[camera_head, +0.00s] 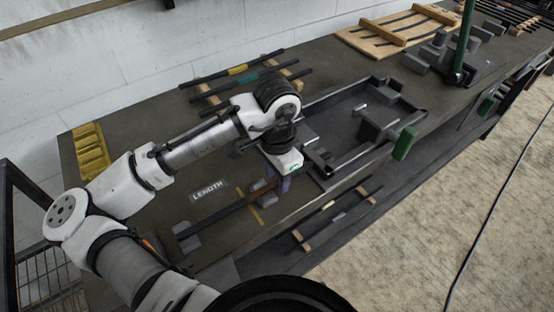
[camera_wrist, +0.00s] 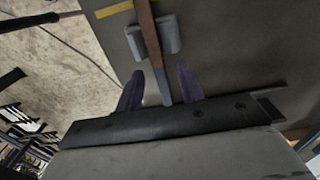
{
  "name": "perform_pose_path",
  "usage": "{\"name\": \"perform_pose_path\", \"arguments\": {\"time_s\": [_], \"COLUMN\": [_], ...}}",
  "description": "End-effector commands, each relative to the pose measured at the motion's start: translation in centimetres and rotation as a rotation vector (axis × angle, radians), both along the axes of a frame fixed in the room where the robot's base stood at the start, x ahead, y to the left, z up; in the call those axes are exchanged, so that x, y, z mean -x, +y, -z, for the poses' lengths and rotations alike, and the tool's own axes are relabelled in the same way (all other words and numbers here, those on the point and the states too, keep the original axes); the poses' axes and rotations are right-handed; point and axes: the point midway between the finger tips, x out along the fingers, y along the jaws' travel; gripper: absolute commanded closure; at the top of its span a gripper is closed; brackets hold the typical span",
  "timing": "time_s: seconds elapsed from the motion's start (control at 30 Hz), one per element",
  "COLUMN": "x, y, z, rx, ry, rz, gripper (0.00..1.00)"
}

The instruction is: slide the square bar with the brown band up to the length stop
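The square bar (camera_head: 230,209) lies slantwise on the bench across low grey blocks, beside the LENGTH label (camera_head: 208,191). Its brown band (camera_wrist: 147,30) shows in the wrist view, over a notched grey block (camera_wrist: 168,36); the bare grey end (camera_wrist: 161,84) points toward my gripper. My gripper (camera_wrist: 159,90) is open, its purple fingers on either side of this bar end with a gap visible on each side. In the head view my gripper (camera_head: 283,183) is pointed down at the bar's right end. A grey block (camera_head: 187,238) stands at the bar's left end; I cannot tell whether it is the length stop.
A yellow line (camera_head: 250,206) crosses the bench beside the bar. Dark fixtures with a green handle (camera_head: 404,143) stand to the right. More bars on wooden racks lie behind (camera_head: 238,70) and on a lower shelf (camera_head: 337,215). A yellow tray (camera_head: 90,150) is at the left.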

Motion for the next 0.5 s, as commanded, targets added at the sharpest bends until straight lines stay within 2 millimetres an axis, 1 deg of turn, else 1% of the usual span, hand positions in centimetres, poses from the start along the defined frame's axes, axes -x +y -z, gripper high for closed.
{"name": "perform_pose_path", "arguments": {"time_s": [0.17, 0.4, 0.5], "x": [-0.1, -0.1, -0.1], "y": [0.0, 0.0, 0.0], "z": [-2.9, -8.5, -10.5], "rx": [-0.001, -0.001, -0.002], "ry": [-0.004, -0.003, -0.004], "rz": [0.002, 0.001, 0.001], "gripper": [0.62, 0.62, 0.62]}}
